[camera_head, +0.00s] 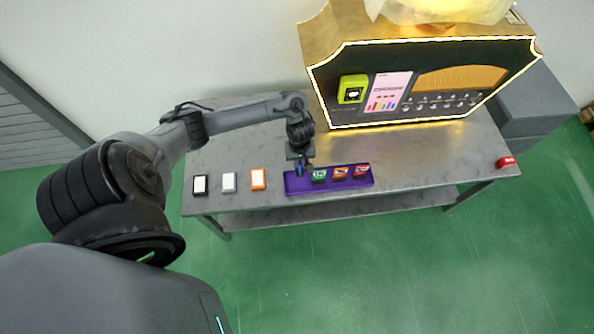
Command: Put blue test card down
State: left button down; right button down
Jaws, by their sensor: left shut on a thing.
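My left gripper (302,165) is shut at the left end of a long purple tray (345,184) on the grey table. A small blue piece, the blue test card (300,170), shows between its fingers, mostly hidden by the gripper. I cannot tell whether the card touches the tray floor. A green card (319,175), an orange card (340,173) and a red card (361,170) stand in the tray to the right of it. My right gripper is not in view.
Black (200,185), grey (229,182) and orange-edged (258,179) items lie on the table (420,175) left of the tray. The gold-framed vending machine (425,80) stands behind. A red object (506,162) lies at the right end. The table between it and the tray is clear.

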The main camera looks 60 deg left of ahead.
aim_at(298, 172)
pick_arm(q)
jog(key=f+b, duration=0.1)
jog(key=f, duration=0.3)
jog(key=s+f+b, duration=0.1)
jog(key=f, duration=0.1)
jog(key=shift+d+b, duration=0.1)
jog(key=shift+b, duration=0.2)
jog(key=shift+f+b, duration=1)
jog(key=shift+f, duration=1.2)
jog(key=shift+w, duration=0.1)
jog(key=c, duration=1.2)
grip_release()
jog(key=shift+o, duration=0.2)
